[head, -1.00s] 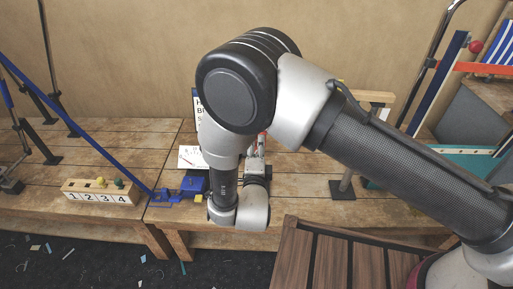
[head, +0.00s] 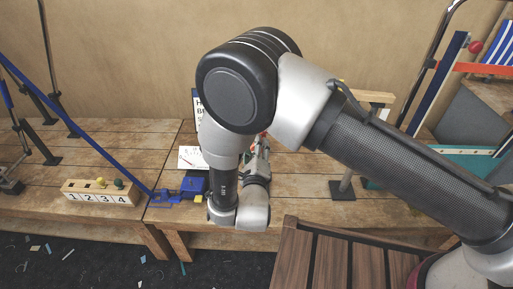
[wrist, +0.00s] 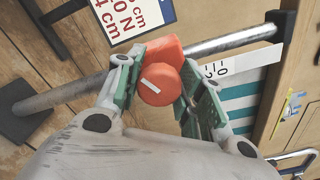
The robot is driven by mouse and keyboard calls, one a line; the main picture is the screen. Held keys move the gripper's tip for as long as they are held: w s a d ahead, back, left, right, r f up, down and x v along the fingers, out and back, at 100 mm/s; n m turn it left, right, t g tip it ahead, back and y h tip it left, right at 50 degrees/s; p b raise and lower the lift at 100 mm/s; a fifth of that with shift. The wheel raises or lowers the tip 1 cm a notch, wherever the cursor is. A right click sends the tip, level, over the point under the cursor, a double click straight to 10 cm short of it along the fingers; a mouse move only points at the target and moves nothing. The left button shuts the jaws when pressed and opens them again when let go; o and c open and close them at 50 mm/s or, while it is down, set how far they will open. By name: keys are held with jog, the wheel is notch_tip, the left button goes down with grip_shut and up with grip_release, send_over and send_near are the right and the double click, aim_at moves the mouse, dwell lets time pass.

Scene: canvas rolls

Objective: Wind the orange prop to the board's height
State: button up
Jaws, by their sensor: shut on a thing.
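The orange prop (wrist: 165,68) shows in the wrist view as an orange block with a round knob that bears a white mark. It sits on a grey metal rod (wrist: 232,40) that crosses the picture. My gripper (wrist: 160,78) is shut on the orange knob, with a green-padded finger at each side. The white board (wrist: 122,18), printed with red and blue centimetre figures, is just above it. In the head view the board (head: 198,104) is partly behind my arm. My gripper there is mostly hidden by the wrist, and only a trace of red shows.
A scale with figures and teal stripes (wrist: 238,92) lies right of the prop. In the head view, a numbered wooden block (head: 98,193) and a blue clamp (head: 184,188) stand left on the bench. A slatted wooden surface (head: 345,255) is in front.

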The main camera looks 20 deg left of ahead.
jog(key=shift+f, duration=0.1)
dwell(0.3)
jog(key=o, duration=1)
jog(key=shift+s, duration=0.1)
jog(key=v, duration=1.2)
